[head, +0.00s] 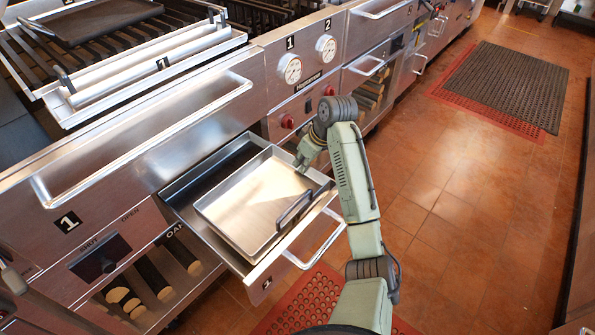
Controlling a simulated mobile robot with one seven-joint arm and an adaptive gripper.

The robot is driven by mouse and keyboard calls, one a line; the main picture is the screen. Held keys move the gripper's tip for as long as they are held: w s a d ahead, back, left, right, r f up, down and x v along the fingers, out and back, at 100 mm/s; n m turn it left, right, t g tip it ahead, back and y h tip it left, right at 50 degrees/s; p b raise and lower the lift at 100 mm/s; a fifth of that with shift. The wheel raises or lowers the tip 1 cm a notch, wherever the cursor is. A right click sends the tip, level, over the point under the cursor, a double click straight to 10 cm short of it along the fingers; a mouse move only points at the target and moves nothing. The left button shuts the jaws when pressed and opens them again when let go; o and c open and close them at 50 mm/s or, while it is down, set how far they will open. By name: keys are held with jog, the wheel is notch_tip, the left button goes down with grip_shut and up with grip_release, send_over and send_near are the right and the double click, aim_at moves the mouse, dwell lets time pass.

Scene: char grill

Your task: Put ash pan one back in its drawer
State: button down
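Ash pan one, a shallow silver pan (250,212) with a dark handle (295,208) at its front right, sits in the pulled-out drawer (178,197) marked 1. The pan looks roughly level, and a dark strip of bare drawer shows behind it. The pan's front end lies close to the drawer front, and I cannot tell whether they touch. My gripper (301,167) is small in view at the pan's right far edge, pointing down, away from the handle. Its fingers are too small and partly hidden to tell whether they are open or touching the pan.
The drawer's front handle (318,245) sticks out toward the floor. A long bar handle (150,135) runs above the drawer. A grate tray (150,75) lies on top.

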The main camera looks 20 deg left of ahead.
jog(key=shift+f+p, duration=0.4)
jog(key=shift+f, duration=1.45)
jog(key=c, duration=2.1)
grip_release()
jog(key=shift+f, duration=0.1)
jog(key=b+v, duration=0.2)
jog(key=v, duration=1)
jog(key=shift+o, duration=0.4)
